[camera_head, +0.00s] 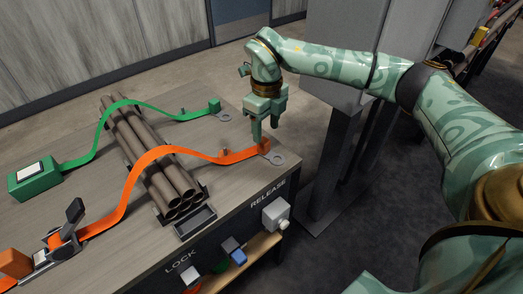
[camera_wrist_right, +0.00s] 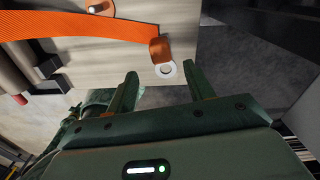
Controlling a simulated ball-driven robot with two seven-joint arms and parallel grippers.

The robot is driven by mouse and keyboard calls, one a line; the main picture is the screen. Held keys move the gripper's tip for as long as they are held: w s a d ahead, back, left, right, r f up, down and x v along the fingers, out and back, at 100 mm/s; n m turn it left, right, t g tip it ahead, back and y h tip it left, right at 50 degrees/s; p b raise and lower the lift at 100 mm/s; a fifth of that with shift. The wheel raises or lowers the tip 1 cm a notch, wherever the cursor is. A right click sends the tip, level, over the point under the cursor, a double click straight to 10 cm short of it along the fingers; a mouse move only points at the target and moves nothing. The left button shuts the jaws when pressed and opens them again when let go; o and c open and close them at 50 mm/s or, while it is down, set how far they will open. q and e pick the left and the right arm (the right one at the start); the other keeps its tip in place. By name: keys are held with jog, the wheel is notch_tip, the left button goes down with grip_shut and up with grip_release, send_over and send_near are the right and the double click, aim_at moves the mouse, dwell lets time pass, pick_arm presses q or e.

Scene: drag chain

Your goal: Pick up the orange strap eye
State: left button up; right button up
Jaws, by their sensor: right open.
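The orange strap eye (camera_head: 264,146) is the block-like end of the orange strap (camera_head: 130,187), at the table's right edge beside a grey ring plate (camera_head: 277,158). The eye (camera_wrist_right: 160,49) and the pale ring (camera_wrist_right: 166,70) also show in the right wrist view, just beyond the fingertips. My right gripper (camera_head: 265,131) points down close above the eye. Its two fingers (camera_wrist_right: 161,82) are apart with nothing between them. I cannot tell whether a finger touches the eye. My left gripper is in neither view.
The orange strap and a green strap (camera_head: 103,122) cross a bundle of brown pipes (camera_head: 150,150) on the wooden table (camera_head: 100,240). A ratchet buckle (camera_head: 62,240) and a green box (camera_head: 34,180) stand left. A grey post (camera_head: 335,160) stands right of the table.

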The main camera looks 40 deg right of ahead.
aim_at(267, 142)
notch_tip(267, 142, down, 2)
jog(key=shift+f+b, duration=0.15)
jog(key=shift+b, duration=0.2)
jog(key=f+b, duration=0.3)
jog(key=f, duration=0.2)
jog(key=shift+d, duration=0.2)
jog(key=shift+r, duration=0.2)
jog(key=c, duration=1.1)
